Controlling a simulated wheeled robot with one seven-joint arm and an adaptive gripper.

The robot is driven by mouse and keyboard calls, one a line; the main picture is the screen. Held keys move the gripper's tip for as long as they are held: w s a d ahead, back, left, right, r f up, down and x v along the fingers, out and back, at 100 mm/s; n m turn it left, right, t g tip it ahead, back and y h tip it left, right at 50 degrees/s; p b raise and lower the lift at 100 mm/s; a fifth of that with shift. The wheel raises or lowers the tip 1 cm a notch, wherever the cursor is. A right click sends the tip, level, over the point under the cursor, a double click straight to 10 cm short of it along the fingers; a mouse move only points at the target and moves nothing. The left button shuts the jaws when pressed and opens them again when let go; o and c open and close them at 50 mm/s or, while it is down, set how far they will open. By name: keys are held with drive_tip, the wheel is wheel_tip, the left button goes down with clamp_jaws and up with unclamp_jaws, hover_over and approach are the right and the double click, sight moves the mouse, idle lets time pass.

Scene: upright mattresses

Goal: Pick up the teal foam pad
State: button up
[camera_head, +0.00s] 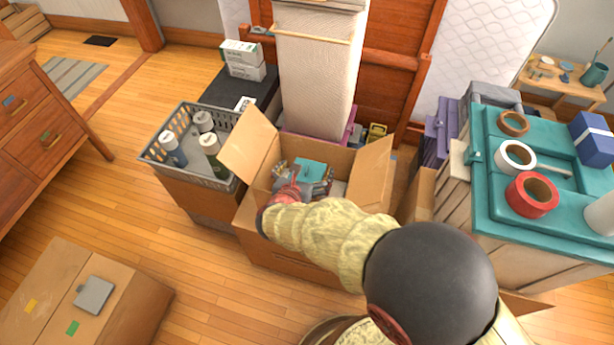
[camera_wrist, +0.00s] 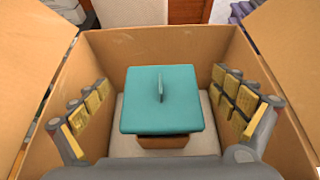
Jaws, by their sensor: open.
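The teal foam pad (camera_wrist: 161,98) is a flat square with a small upright tab or fin in its middle. It lies on a small brown block (camera_wrist: 163,142) inside the open cardboard box (camera_wrist: 110,42). In the head view the pad (camera_head: 311,168) shows only partly, behind my gripper (camera_head: 305,182), which reaches down into the box. The fingers do not touch the pad.
Box flaps (camera_head: 249,145) stand up around the opening. A grey crate (camera_head: 186,180) with bottles is to the left. A teal-topped chest (camera_head: 486,190) with tape rolls is to the right. A tall upholstered piece (camera_head: 318,75) stands behind.

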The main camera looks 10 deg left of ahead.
drive_tip(key=shift+c, duration=1.3)
drive_tip(key=c, duration=0.7)
drive_tip(key=shift+o, duration=0.2)
drive_tip(key=shift+r, duration=0.15)
